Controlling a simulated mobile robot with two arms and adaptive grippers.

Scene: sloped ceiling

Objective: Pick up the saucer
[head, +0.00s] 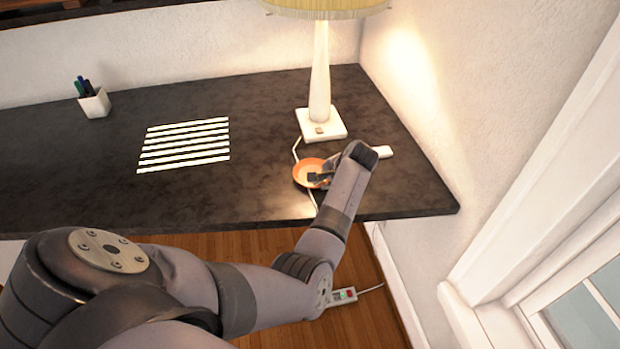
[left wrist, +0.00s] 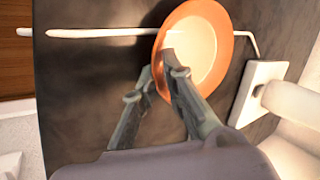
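The saucer (head: 300,170) is a small orange dish with a paler middle. It is at the right end of the dark desk, in front of the lamp base. It also shows in the left wrist view (left wrist: 215,35), partly covered by a finger. My left gripper (head: 317,178) is at the saucer's near right side. In the left wrist view its fingertips (left wrist: 160,66) are close together with the saucer's rim between them, one finger inside the dish and one outside. It looks shut on the rim. I cannot tell whether the saucer touches the desk. My right gripper is not in view.
A lamp (head: 320,75) with a white square base stands just behind the saucer. A white cable (left wrist: 90,33) runs across the desk past the saucer. A white pen cup (head: 95,103) stands far left on the desk (head: 60,150). A wall is close on the right.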

